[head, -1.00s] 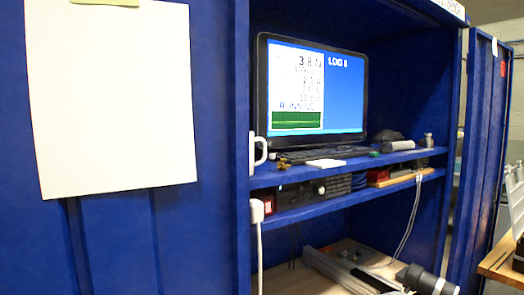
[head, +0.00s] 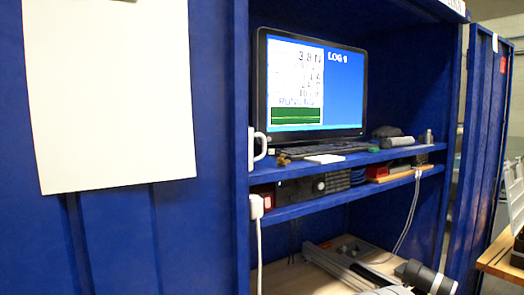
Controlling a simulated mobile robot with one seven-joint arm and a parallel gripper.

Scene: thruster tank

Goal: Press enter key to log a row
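A black keyboard (head: 318,150) lies on the upper blue shelf (head: 290,176), just below a monitor (head: 345,90). The keyboard is seen at a shallow angle, so I cannot make out the enter key. The monitor is lit, with a pale readout panel showing "3.8 N", a green graph strip, and "LOG" with a small mark on blue. My gripper is not in the head view.
A black box unit (head: 310,188) is on the shelf below. A white sheet (head: 110,95) hangs on the blue panel.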

